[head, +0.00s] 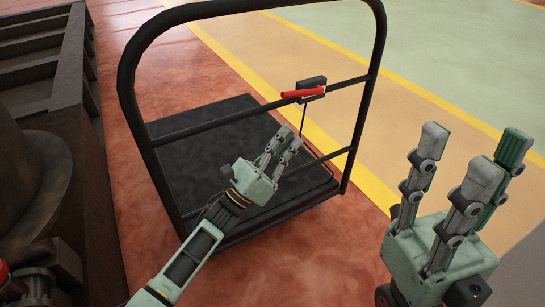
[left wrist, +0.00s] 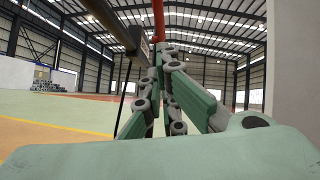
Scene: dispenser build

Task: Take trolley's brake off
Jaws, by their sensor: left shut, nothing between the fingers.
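The trolley (head: 200,150) has a flat black platform and a black tubular push handle (head: 253,10) rising over it. A red brake lever (head: 302,92) sticks out to the left from a dark box on the handle's upper crossbar. A thin rod runs down from the box. The lever also shows at the top of the left wrist view (left wrist: 159,20). My left gripper (head: 284,140) is shut and empty, below the lever and apart from it in the head view. My right gripper (head: 470,165) is open and empty, right of the trolley.
A dark wooden crate or rack (head: 45,85) and a large brown rounded object (head: 32,180) stand at the left. A yellow line (head: 440,105) crosses the floor behind the trolley. The floor beyond is clear.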

